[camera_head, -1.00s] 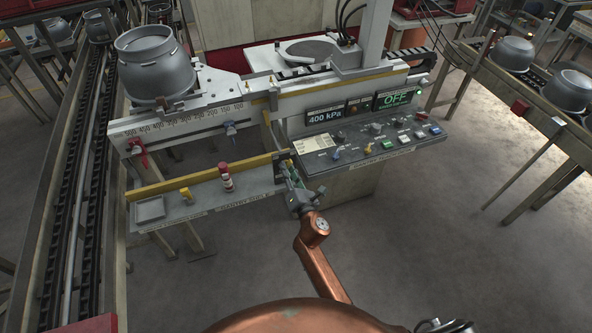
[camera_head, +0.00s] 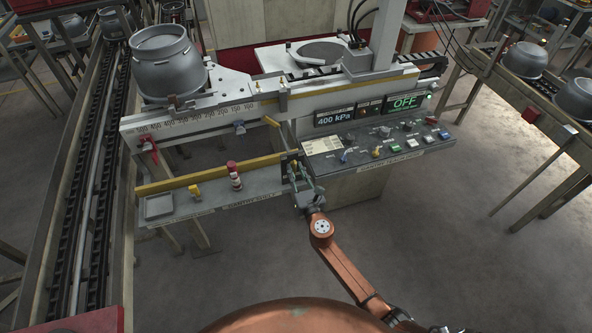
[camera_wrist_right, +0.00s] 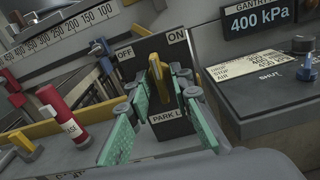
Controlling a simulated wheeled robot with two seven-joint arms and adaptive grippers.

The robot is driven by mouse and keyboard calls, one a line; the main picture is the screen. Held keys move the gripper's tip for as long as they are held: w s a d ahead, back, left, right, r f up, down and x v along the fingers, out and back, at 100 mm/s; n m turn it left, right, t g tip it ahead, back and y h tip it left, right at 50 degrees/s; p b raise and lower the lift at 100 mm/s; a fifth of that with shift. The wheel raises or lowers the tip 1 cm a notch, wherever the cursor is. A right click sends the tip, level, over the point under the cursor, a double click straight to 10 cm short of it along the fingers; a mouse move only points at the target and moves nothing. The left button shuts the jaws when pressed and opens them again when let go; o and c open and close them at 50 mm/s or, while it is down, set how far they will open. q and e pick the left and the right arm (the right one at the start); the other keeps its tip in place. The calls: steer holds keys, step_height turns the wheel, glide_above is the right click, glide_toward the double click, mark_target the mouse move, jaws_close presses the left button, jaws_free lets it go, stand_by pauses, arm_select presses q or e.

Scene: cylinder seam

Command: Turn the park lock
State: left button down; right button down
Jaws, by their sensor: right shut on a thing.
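The park lock is a yellow upright handle (camera_wrist_right: 157,82) on a black block (camera_wrist_right: 178,125) marked OFF on the left and ON on the right in the right wrist view. The handle stands roughly between the two marks. My right gripper (camera_wrist_right: 158,78) has its green fingers on either side of the handle, shut on it. In the head view the right gripper (camera_head: 297,177) is at the right end of the front shelf, where it partly hides the lock's dark plate (camera_head: 289,160). My left gripper is not in view.
A grey vessel (camera_head: 168,68) sits above the scale rail. The front floor is clear.

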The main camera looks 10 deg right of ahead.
steer(key=shift+f, duration=0.1)
stand_by(0.3)
steer(key=c, duration=2.1)
jaws_free()
steer(key=shift+s, duration=0.1)
steer(key=s, duration=0.4)
steer(key=s+d, duration=0.1)
steer(key=s, duration=0.6)
steer(key=shift+s+d, duration=0.25)
steer(key=shift+s, duration=0.15)
